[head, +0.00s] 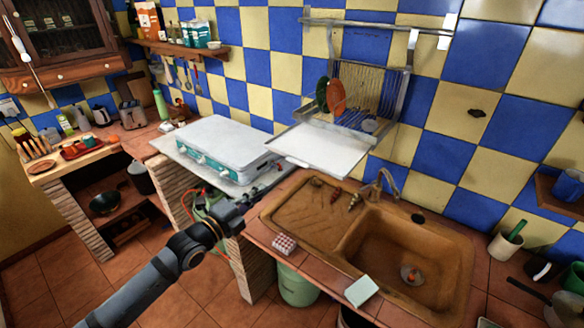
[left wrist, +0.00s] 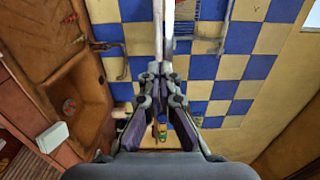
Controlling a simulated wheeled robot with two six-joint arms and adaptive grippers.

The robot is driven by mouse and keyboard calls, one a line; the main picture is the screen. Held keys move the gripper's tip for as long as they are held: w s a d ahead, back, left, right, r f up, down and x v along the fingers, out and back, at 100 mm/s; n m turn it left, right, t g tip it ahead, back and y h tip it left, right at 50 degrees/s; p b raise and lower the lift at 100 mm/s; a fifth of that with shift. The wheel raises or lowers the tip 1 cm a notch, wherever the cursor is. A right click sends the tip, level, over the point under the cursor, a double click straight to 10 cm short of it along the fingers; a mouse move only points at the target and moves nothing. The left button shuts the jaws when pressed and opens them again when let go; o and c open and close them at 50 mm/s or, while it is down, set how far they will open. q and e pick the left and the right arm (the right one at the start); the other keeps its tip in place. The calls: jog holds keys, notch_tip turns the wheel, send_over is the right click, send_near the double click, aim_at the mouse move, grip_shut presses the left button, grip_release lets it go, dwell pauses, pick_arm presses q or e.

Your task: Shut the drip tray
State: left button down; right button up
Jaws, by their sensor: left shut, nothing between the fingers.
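The drip tray (head: 325,150) is a flat white tray under the wall dish rack (head: 372,92). It sticks out from below the rack over the counter, left of the tap. My left gripper (head: 280,172) is shut and empty, low beside the tray's front left edge. In the left wrist view the closed fingertips (left wrist: 160,70) point at a narrow white strip, which looks like the tray (left wrist: 169,35) seen nearly edge-on. I cannot tell whether the fingers touch it. My right gripper is in neither view.
A white and green stove (head: 222,142) stands left of the tray. A brown sink (head: 405,255) lies to the right and front. A red-checked box (head: 284,244) and a pale block (head: 361,291) sit on the counter's front edge. An orange plate (head: 336,97) stands in the rack.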

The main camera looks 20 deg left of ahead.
pick_arm(q)
jog(key=b, duration=0.6)
send_near(295, 163)
jog(key=x, duration=0.6)
jog(key=shift+d+r, duration=0.1)
jog(key=shift+d, duration=0.05)
jog(key=shift+w+d, duration=0.1)
jog(key=shift+w, duration=0.35)
